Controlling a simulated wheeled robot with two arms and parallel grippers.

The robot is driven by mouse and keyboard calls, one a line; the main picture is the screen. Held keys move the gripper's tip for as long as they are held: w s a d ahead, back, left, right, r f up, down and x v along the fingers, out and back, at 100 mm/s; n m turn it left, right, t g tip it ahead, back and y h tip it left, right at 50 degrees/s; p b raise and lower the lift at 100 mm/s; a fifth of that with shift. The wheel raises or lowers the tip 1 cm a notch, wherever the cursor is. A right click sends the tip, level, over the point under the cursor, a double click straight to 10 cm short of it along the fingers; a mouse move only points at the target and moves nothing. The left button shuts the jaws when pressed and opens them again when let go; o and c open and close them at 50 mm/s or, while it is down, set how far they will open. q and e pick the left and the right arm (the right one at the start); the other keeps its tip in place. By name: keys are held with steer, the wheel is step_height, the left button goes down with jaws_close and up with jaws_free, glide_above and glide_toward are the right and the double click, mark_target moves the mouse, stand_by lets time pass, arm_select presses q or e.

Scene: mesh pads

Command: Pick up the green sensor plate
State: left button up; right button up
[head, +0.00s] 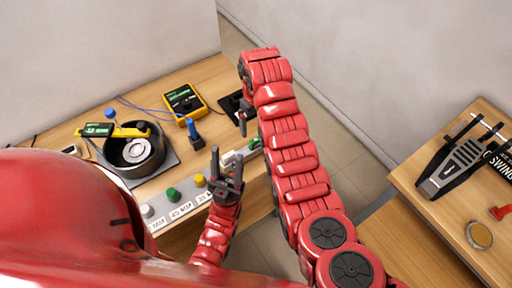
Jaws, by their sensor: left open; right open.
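A small green piece (254,143), which may be the green sensor plate, shows at the right edge of the left workbench, partly hidden by my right arm. My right gripper (243,121) hangs from the bent end of my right arm, above and slightly left of the green piece. Its fingers are small and partly hidden in this view. I see nothing held in it.
The left workbench (206,75) holds a black round bowl-like device (133,168), a yellow caliper (130,132), a yellow meter (185,101), a blue-handled tool (193,130) and a front strip with coloured knobs (187,203). A right table (430,207) carries a pedal (461,158). Floor lies between.

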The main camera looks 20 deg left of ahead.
mark_target(256, 139)
steer(key=shift+f+p, duration=0.35)
steer(key=shift+f, duration=0.45)
step_height(256, 139, down, 4)
steer(key=p, duration=0.2)
steer(key=shift+s+r+p, duration=0.1)
steer(key=shift+p, duration=0.3)
steer(key=shift+f, duration=0.85)
steer(key=c, duration=1.5)
steer(key=shift+o, duration=0.2)
steer(key=shift+r, duration=0.3)
